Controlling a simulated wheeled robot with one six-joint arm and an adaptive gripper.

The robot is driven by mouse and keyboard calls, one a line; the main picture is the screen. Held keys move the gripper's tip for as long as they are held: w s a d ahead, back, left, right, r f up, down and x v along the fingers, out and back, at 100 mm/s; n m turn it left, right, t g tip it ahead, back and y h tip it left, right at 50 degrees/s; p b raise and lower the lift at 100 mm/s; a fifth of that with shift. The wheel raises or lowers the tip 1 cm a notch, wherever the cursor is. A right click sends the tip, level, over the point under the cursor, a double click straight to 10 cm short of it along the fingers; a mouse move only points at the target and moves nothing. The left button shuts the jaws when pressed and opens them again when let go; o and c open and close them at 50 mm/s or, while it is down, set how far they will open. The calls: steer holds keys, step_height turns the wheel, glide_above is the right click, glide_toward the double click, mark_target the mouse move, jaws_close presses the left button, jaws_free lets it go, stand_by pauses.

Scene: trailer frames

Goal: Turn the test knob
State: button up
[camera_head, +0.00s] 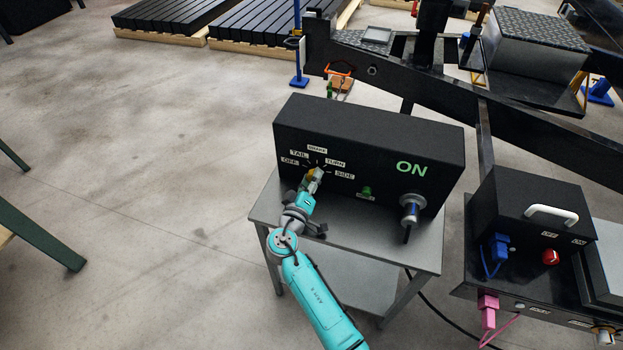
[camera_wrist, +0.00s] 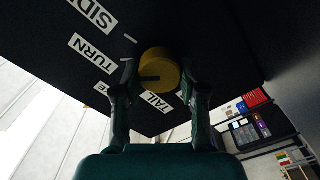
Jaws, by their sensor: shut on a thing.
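The test knob is a yellow round knob (camera_wrist: 160,70) on the front of a black box (camera_head: 370,140). In the head view the knob (camera_head: 313,173) is small and partly covered by my gripper. Labels OFF, TAIL, TURN and SIDE, and one I cannot read clearly, stand around it. My gripper (camera_wrist: 160,88) has one finger on each side of the knob and is shut on it. In the wrist view a dark line crosses the knob's face. I cannot tell for sure which label it points to. The box also shows green ON letters (camera_head: 411,168).
The box stands on a grey table (camera_head: 262,212). A green button (camera_head: 367,191) and a connector (camera_head: 411,207) are on its front, right of the knob. Another black box with a white handle (camera_head: 550,213) stands to the right. A trailer frame (camera_head: 400,78) lies behind.

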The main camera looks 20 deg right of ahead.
steer(key=shift+f, duration=0.15)
steer(key=o, duration=1.1)
steer(key=shift+o, duration=0.2)
steer(key=v, duration=1.2)
